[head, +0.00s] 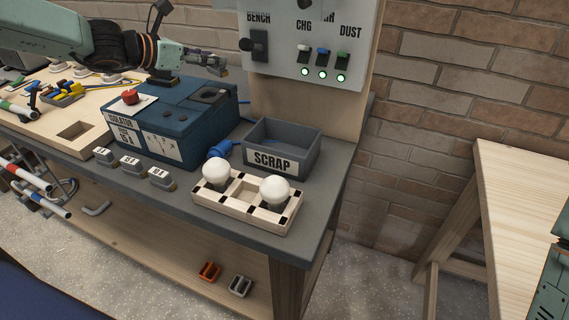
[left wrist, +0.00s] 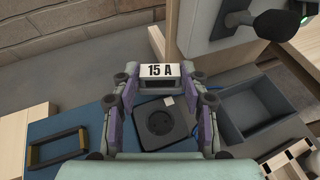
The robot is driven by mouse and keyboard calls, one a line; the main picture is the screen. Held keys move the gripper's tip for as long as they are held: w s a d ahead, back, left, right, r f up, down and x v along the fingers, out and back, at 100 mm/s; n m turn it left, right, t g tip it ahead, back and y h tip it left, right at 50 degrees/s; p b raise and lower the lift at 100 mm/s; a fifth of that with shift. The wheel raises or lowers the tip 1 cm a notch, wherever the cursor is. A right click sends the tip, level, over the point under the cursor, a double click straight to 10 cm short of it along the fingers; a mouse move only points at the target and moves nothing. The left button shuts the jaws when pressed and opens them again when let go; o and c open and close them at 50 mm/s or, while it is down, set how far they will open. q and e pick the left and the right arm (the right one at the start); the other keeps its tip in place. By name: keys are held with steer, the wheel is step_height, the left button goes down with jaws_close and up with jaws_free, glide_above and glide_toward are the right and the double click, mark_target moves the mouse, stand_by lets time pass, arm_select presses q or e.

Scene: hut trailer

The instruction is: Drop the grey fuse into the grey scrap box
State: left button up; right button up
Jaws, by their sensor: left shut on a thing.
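My left gripper (head: 214,66) is shut on a fuse and holds it in the air above the blue isolator box (head: 177,97). The fuse (left wrist: 160,76) shows between the fingertips in the left wrist view, with a grey body and a white "15 A" label. In the head view the fuse is small and partly hidden by the fingers. The grey scrap box (head: 271,162), labelled SCRAP, stands open on the bench, to the right of the isolator and of my left gripper. It also shows at the right in the left wrist view (left wrist: 235,137). Its visible inside looks empty. My right gripper is out of view.
A wooden rack with two white bulbs (head: 243,199) stands in front of the scrap box. Several labelled fuses (head: 132,164) lie along the bench front. A switch panel (head: 312,45) rises behind the scrap box. The isolator has a red knob (head: 130,97).

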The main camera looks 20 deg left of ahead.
arm_select(q)
steer(key=s+d+f+m+g+h+b, duration=0.1)
steer(key=s+d+f+m+g+h, duration=0.15)
steer(key=d, duration=0.55)
steer(key=s+d+f+m+g+h+b, duration=0.1)
steer(key=s+d+m+h+b, duration=0.2)
steer(key=d, duration=0.5)
steer(key=shift+n+y, duration=0.25)
steer(key=shift+y, duration=0.2)
steer(key=f+b, duration=0.1)
steer(key=f, duration=0.1)
steer(key=f+b, duration=0.2)
steer(key=s+f+b, duration=0.1)
steer(key=f, duration=0.1)
steer(key=o, duration=0.6)
steer(key=shift+s+r, duration=0.1)
steer(key=shift+s, duration=0.05)
steer(key=o, duration=0.4)
